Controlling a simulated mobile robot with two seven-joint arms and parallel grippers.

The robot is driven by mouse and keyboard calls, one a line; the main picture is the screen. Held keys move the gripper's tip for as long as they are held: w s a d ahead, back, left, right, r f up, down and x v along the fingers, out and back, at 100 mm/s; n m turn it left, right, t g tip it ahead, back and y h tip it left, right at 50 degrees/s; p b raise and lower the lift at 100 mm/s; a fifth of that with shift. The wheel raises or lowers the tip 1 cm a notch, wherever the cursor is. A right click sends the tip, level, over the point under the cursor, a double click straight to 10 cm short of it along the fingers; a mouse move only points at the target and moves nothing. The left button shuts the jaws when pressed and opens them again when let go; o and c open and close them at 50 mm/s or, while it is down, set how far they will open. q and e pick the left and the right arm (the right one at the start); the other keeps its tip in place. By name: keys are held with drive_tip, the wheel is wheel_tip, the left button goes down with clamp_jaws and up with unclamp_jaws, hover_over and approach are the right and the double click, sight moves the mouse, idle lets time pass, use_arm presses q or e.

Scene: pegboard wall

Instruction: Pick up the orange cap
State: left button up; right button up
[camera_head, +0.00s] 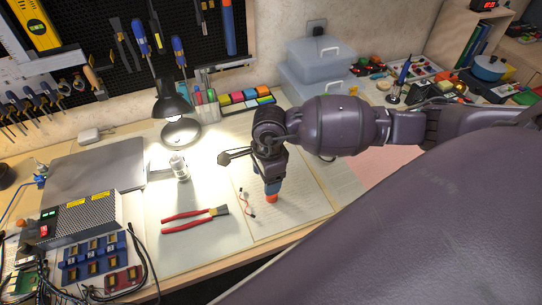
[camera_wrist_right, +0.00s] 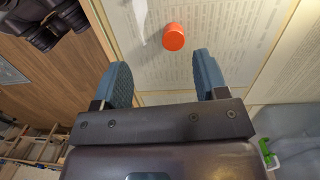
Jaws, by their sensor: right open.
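The orange cap (camera_wrist_right: 174,37) lies on papers on the desk. In the right wrist view it sits just beyond the fingertips, between the lines of the two fingers and nearer the right one. In the head view the cap (camera_head: 271,198) shows directly below my right gripper (camera_head: 272,187), partly hidden by its blue fingers. My right gripper (camera_wrist_right: 163,70) is open and empty, with its blue fingers wide apart. I cannot tell its exact height above the paper. My left gripper is not in view.
Red-handled pliers (camera_head: 195,217) lie left of the cap. A small white-and-red item (camera_head: 246,202) lies close beside it. The desk's front edge is near the cap.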

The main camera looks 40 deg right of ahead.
drive_tip(key=shift+w+d+f+h, duration=0.1)
drive_tip(key=shift+w+d+h, duration=0.15)
drive_tip(key=shift+d, duration=0.2)
drive_tip(key=shift+w+d+f+h, duration=0.1)
drive_tip(key=shift+d+h, duration=0.15)
drive_tip(key=shift+d, duration=0.15)
drive_tip(key=shift+d+f, duration=0.2)
drive_tip(key=shift+f, duration=4.85)
drive_tip(key=c, duration=1.1)
drive_tip(key=shift+r, duration=0.15)
